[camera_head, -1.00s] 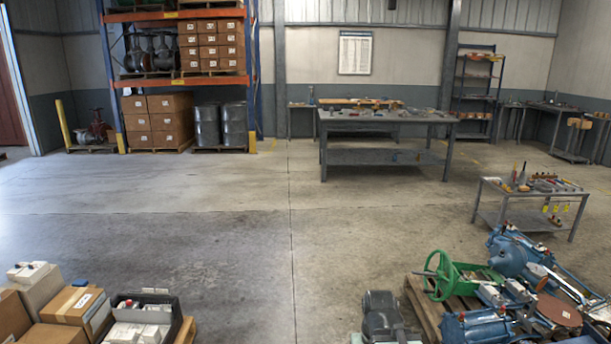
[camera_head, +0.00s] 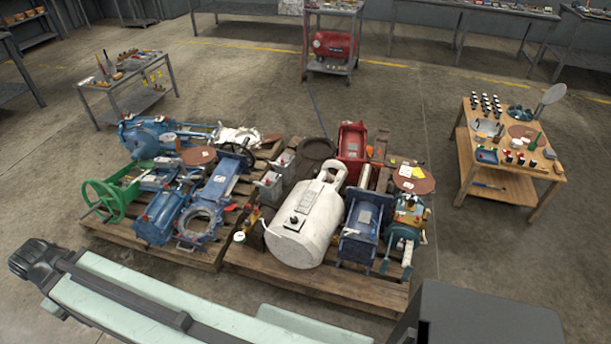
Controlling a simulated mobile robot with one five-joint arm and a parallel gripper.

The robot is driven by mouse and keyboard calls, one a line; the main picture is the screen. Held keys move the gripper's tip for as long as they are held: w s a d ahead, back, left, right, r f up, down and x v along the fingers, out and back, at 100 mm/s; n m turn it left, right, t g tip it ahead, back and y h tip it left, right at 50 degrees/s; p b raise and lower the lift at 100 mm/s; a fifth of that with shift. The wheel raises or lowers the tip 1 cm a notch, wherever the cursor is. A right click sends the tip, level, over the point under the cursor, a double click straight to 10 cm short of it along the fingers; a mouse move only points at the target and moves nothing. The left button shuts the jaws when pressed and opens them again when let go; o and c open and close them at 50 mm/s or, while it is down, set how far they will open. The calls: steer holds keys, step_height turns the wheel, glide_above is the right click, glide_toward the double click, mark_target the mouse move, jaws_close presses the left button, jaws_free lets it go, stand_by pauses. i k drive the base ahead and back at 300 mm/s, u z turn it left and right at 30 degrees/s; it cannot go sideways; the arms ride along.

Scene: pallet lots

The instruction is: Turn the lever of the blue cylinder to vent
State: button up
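Several blue parts lie on the pallets, and I cannot tell which is the blue cylinder with the vent lever. On the left pallet (camera_head: 165,247), a blue cylinder (camera_head: 158,215) lies at the front, beside a blue flanged body (camera_head: 205,215). A larger blue rounded housing (camera_head: 145,135) lies at the back. On the right pallet (camera_head: 310,284), a blue ribbed cylinder (camera_head: 360,235) stands beside a white tank (camera_head: 305,225). No lever or lever position is readable at this size.
A green handwheel (camera_head: 103,200) sticks out at the left pallet's edge. A wooden table (camera_head: 535,190) with small parts stands at right, a small grey cart (camera_head: 120,92) at upper left. A red compressor (camera_head: 333,46) sits on a trolley behind. Concrete floor is free around the pallets.

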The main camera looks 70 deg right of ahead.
mark_target(350, 232)
steer(key=z, duration=2.95)
